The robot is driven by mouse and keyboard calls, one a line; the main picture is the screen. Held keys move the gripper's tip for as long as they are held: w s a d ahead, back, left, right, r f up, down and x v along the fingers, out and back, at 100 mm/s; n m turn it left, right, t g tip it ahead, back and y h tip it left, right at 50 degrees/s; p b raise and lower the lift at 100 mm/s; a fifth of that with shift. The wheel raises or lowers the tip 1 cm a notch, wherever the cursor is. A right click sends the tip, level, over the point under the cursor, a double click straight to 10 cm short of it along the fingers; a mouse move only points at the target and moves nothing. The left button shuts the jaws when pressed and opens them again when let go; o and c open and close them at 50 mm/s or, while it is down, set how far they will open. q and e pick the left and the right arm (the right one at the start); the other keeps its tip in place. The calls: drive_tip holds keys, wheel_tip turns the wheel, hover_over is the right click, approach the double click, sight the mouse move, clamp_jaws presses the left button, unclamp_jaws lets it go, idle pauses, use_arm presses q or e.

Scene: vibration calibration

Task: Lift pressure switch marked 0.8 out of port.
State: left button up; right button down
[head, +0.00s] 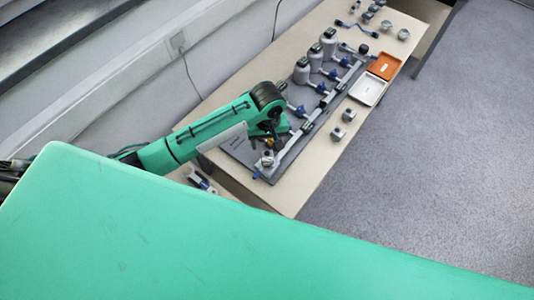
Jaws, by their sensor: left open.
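My left arm comes in from the left, and its gripper (271,143) hangs open over the near end of the dark grey rig board. A small metal pressure switch (267,159) stands on the rig just below and beside the gripper. No marking is legible at this size, so I cannot tell which switch reads 0.8. I cannot tell if the fingers touch anything. The rail (300,142) with its blue-handled valves runs away from the gripper, and the arm hides part of the board. My right gripper does not show.
Two similar metal parts (337,133) (349,115) stand on the bench right of the rig. A white tray (367,90) and an orange tray (384,66) lie farther back. Several grey canisters (302,72) line the rig's left side. More small fittings lie at the far end.

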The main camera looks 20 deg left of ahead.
sight(268, 156)
use_arm(q)
wheel_tip(268, 156, down, 3)
drive_tip(key=shift+f, duration=0.15)
wheel_tip(268, 156, down, 3)
drive_tip(key=shift+w+r+p, duration=0.15)
drive_tip(key=shift+p, duration=0.55)
wheel_tip(268, 156, down, 3)
drive_tip(key=shift+w+a+f+p, duration=0.1)
drive_tip(key=shift+f+p, duration=0.05)
drive_tip(key=shift+p, duration=0.4)
drive_tip(key=shift+f, duration=0.5)
drive_tip(key=shift+c, duration=0.8)
drive_tip(key=c, duration=1.1)
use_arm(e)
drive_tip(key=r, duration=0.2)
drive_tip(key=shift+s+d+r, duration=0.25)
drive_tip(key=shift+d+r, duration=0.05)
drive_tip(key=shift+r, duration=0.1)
